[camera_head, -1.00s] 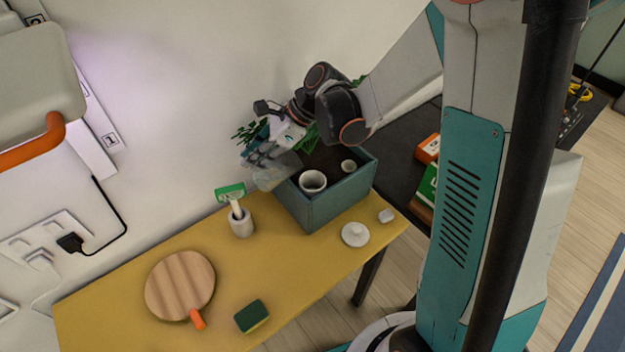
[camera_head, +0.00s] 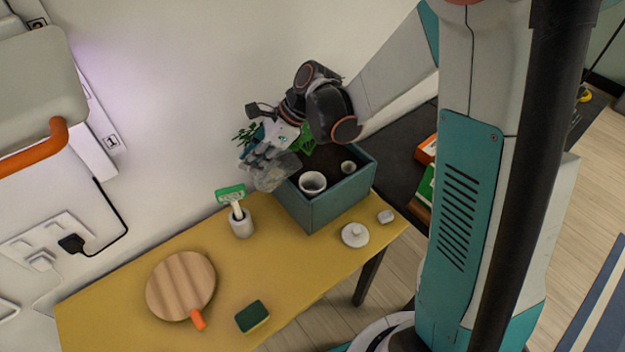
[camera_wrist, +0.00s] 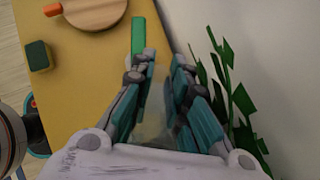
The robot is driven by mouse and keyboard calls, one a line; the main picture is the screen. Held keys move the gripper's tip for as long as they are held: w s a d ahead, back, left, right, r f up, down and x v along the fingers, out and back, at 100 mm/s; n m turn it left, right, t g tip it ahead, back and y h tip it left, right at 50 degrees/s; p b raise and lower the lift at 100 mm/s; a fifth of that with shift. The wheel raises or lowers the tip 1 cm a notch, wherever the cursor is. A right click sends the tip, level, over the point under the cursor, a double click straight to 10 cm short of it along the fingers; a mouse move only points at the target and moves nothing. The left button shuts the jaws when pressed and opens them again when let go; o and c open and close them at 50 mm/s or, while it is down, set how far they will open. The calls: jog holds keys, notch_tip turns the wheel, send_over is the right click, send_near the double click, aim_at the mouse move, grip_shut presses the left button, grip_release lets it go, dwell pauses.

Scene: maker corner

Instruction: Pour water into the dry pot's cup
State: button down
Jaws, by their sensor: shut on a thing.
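My gripper (camera_head: 262,155) is above the left back part of a teal planter box (camera_head: 340,196). It is shut on a clear, see-through vessel (camera_head: 271,177), which appears tilted beside the box's left edge. In the wrist view the fingers (camera_wrist: 165,65) close around the faint vessel (camera_wrist: 153,122); its water level cannot be made out. A larger white cup (camera_head: 313,183) sits at the box's front. A smaller cup (camera_head: 348,167) sits in the dark soil to its right. Green leaves (camera_head: 246,133) show behind the gripper. My arm hides part of the box; which soil is dry cannot be told.
The wall is close behind the gripper.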

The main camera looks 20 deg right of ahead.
jog(key=a+r+h+p, duration=0.2)
jog(key=r+p, duration=0.1)
jog(key=shift+w+r, duration=0.2)
jog(key=shift+w+a+f+g+h, duration=0.15)
jog(key=shift+a+f+g+h, duration=0.1)
jog(key=shift+a+h, duration=0.65)
jog(key=shift+w+a+f+g+h, duration=0.2)
jog(key=shift+a+g+h, duration=0.1)
jog(key=shift+a+h, duration=0.5)
jog(key=shift+w+a+f+g+h, duration=0.2)
jog(key=shift+a+h, duration=0.45)
jog(key=shift+h, duration=0.45)
jog(key=shift+s, duration=0.1)
